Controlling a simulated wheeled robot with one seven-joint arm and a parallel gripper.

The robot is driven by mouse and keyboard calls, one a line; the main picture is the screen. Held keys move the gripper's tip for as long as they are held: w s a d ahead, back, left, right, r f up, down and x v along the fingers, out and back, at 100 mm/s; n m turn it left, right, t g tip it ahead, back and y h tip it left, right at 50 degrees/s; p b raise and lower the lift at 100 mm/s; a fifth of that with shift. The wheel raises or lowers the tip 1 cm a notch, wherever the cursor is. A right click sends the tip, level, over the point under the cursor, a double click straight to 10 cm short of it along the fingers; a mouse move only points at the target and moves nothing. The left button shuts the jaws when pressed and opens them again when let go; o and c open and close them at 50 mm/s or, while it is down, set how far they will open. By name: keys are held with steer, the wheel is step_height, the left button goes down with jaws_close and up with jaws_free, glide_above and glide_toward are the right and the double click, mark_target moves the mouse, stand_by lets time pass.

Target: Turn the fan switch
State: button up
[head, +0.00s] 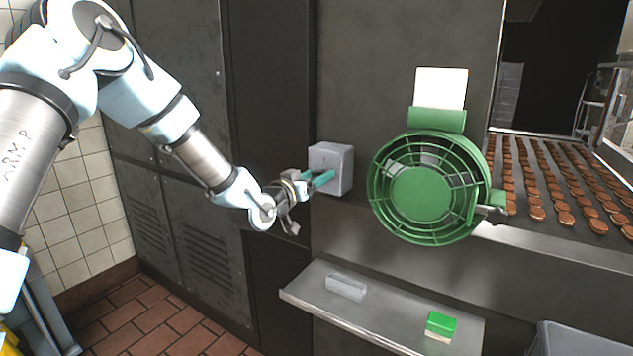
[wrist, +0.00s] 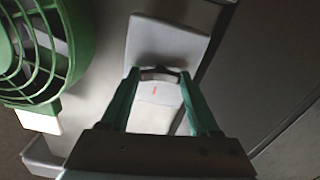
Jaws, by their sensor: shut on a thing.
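The box also shows in the wrist view (wrist: 168,42). My gripper (head: 324,178) is at the front of the box, its teal fingers (wrist: 159,80) on both sides of the knob and shut on it. In the head view the knob is hidden behind the fingers. The green caged fan (head: 420,195) hangs on the wall to the right of the switch box, and part of it shows at the left in the wrist view (wrist: 35,50).
A metal shelf (head: 395,325) juts out below, holding a grey block (head: 346,287) and a green and white sponge (head: 440,326). A conveyor with rows of brown biscuits (head: 560,190) runs at the right. Dark cabinets (head: 200,240) stand behind my arm.

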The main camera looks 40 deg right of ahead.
steer(key=n+b, duration=0.6)
steer(key=n, duration=0.9)
steer(key=shift+w+f+n, duration=0.1)
steer(key=shift+n, duration=0.3)
steer(key=shift+n+b, duration=0.3)
steer(key=o, duration=1.4)
steer(key=shift+c, duration=0.2)
steer(key=shift+a, duration=0.1)
steer(key=b+v, duration=0.2)
steer(key=v, duration=0.8)
steer(key=shift+a, duration=0.35)
